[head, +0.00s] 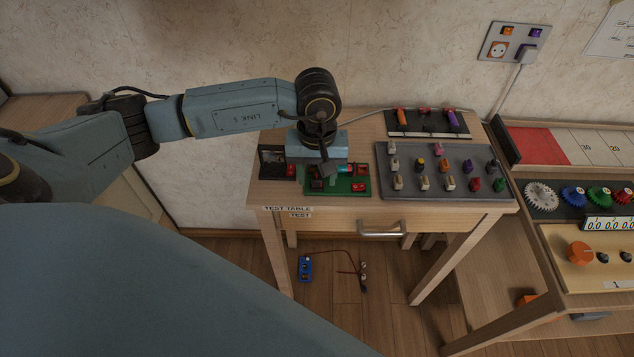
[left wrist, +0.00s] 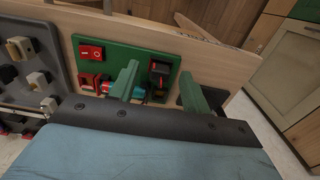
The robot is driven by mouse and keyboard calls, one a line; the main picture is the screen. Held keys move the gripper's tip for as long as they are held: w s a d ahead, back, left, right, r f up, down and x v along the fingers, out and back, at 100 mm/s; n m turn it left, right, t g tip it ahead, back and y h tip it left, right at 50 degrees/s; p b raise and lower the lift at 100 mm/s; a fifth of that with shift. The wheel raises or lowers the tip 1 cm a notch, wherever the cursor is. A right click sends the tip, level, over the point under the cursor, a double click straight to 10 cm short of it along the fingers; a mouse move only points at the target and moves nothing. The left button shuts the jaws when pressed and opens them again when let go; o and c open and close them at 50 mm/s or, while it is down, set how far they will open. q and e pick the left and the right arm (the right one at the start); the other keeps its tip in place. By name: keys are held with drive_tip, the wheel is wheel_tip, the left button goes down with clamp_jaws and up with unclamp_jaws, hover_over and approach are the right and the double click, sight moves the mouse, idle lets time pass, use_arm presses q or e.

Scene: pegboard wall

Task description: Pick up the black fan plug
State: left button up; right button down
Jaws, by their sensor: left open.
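A green board (head: 362,188) lies on the test table and carries red and black blocks and a small cyan part (head: 345,168). My left gripper (head: 326,168) hangs over this board, partly hiding it. In the left wrist view the green fingers of my left gripper (left wrist: 158,76) are spread apart over the green board (left wrist: 125,52), with nothing clasped. A red-and-black block (left wrist: 160,67) shows between them, with a small dark part below it. I cannot tell for sure which dark part is the black fan plug. My right gripper is not in view.
A grey tray (head: 436,192) with several coloured plugs stands right of the green board. A dark rack (head: 428,133) with coloured handles is behind it. A blue part (head: 305,268) with wires lies on the floor below. A wall socket panel (head: 515,42) is at upper right.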

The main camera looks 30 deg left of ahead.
use_arm(q)
drive_tip(key=shift+c, duration=0.5)
clamp_jaws()
